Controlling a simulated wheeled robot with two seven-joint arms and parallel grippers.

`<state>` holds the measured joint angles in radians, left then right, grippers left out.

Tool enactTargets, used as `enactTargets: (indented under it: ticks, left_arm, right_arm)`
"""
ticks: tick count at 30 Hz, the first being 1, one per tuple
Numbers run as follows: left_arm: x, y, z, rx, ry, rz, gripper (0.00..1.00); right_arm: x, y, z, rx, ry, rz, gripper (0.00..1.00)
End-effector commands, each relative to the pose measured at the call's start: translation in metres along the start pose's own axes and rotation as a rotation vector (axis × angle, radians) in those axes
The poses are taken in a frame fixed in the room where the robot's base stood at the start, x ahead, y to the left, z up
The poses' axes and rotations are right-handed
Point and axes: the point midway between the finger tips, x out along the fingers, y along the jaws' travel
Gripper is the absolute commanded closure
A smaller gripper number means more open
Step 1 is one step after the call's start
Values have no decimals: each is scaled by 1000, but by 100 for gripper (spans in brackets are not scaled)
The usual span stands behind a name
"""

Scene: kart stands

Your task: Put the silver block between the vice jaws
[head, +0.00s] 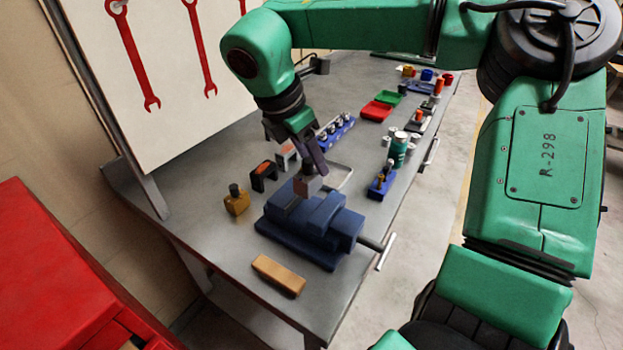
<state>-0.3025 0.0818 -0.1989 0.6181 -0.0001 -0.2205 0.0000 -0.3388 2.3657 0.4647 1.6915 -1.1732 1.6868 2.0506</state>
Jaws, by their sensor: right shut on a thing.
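The blue vice (322,222) stands on the grey workbench, with its bar handle toward the bench's front edge. My right gripper (307,168) comes down from above and points at the vice's jaw area. It is shut on the silver block (307,184), a small greyish piece that shows just below the fingers. The block is at or just above the vice jaws; I cannot tell whether it touches them. The gap between the jaws is largely hidden. My left gripper is not in view.
A wooden block (278,275) lies in front of the vice, and an amber bottle (236,201) stands left of it. A blue holder (381,186) and a green can (399,149) stand to the right. Red tray (376,111) and blue rack (336,131) lie behind.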

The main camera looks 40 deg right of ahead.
Motion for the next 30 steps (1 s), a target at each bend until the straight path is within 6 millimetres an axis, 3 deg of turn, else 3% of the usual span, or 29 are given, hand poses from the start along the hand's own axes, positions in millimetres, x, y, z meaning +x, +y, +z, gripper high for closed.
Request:
enactTargets:
  ticks: [10,20,21,23,30]
  left_arm:
    - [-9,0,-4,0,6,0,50]
    - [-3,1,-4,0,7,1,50]
    - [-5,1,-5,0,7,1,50]
    - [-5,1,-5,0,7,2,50]
    - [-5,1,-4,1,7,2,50]
  right_arm:
    - [48,0,-20,-2,1,-3,100]
    - [55,1,-22,1,0,2,100]
    - [54,1,-22,0,0,0,41]
    - [53,1,-22,0,0,0,21]
    - [53,1,-22,0,0,0,21]
